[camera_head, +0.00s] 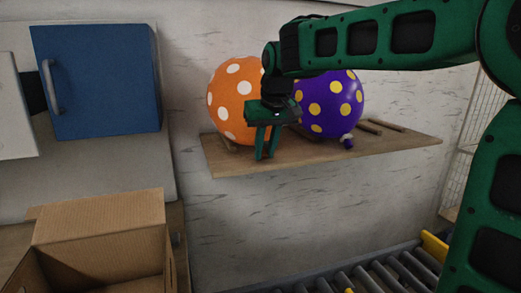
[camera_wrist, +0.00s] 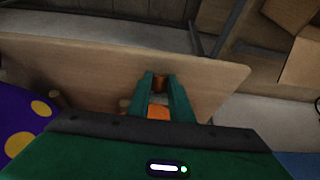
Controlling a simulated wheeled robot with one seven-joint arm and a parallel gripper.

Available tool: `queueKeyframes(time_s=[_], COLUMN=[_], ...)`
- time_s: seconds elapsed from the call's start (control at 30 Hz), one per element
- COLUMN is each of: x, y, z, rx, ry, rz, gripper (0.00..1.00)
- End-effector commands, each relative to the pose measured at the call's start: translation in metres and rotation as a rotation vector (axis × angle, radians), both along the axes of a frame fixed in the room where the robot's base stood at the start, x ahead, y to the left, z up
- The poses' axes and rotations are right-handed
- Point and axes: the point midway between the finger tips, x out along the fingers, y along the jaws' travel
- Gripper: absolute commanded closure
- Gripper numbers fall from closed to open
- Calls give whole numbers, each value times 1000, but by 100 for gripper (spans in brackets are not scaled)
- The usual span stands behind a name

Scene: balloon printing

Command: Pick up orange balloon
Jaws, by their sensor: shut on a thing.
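The orange balloon (camera_head: 232,96) with white dots rests on the wooden shelf (camera_head: 225,161) on the wall, in the head view. My gripper (camera_head: 266,145) is at the balloon's lower right side, pointing down at the shelf. In the wrist view, my gripper (camera_wrist: 160,82) is shut on an orange piece (camera_wrist: 159,113) that shows between its fingers, seemingly the balloon's neck. Most of the orange balloon is out of the wrist view.
A purple balloon (camera_head: 337,105) with yellow dots sits close on the right, and it also shows in the wrist view (camera_wrist: 18,118). An open cardboard box (camera_head: 100,222) is at lower left, below a blue box (camera_head: 98,85). A roller conveyor (camera_head: 370,277) runs at lower right.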

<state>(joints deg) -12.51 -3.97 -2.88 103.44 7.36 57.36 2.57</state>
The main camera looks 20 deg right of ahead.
Motion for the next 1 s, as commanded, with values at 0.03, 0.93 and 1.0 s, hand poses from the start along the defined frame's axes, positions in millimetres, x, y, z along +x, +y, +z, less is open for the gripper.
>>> queueKeyframes(time_s=[0.03, 0.93, 1.0], x=[0, -81, -91], y=[0, -17, -20], z=[4, 87, 93], rx=[0, 0, 1], ry=[-2, -4, -2], rz=[0, -1, -2], gripper=[93, 93, 93])
